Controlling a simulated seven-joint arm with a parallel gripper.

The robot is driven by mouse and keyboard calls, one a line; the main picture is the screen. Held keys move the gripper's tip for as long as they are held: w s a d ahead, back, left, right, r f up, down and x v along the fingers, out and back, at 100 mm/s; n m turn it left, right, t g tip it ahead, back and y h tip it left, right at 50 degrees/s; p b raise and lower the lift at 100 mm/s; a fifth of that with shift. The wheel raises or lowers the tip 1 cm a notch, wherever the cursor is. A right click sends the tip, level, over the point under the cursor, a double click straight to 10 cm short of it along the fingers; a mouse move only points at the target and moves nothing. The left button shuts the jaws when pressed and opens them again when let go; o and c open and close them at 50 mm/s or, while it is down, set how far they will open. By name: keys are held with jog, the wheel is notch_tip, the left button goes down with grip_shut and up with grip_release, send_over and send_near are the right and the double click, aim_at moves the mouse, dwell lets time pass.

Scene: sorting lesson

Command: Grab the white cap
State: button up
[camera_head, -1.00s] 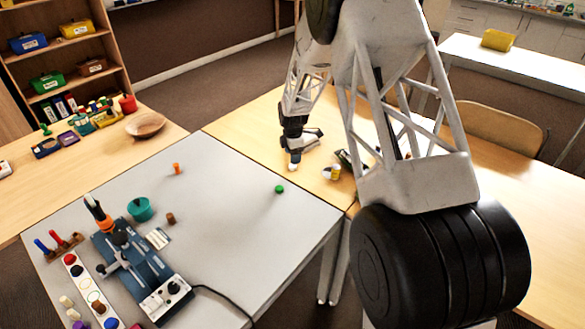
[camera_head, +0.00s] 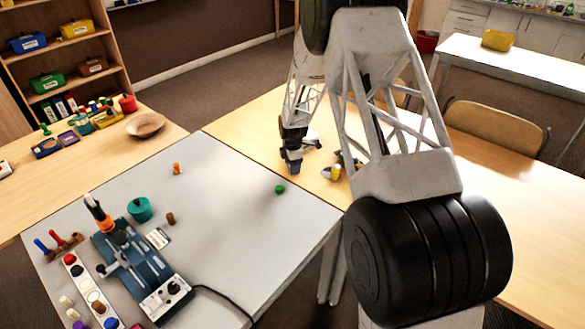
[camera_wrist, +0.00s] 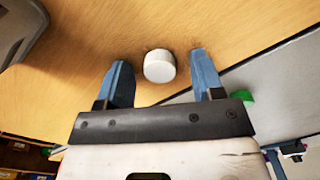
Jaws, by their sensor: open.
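The white cap (camera_wrist: 159,66) is a short round piece on the wooden table (camera_wrist: 75,62). My gripper is open and holds nothing. In the head view my gripper (camera_head: 292,166) is low over the wooden table near the grey table's edge, and I cannot make out the cap there.
A green cap (camera_head: 279,189) is on the grey table (camera_head: 235,230), close to my gripper. A yellow and white item (camera_head: 331,172) lies right of my gripper. A teal pot (camera_head: 140,209) and a blue device (camera_head: 130,262) stand farther left. The grey table's middle is mostly clear.

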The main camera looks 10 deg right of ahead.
jog(key=shift+c, duration=0.3)
jog(key=c, duration=1)
jog(key=shift+o, duration=0.2)
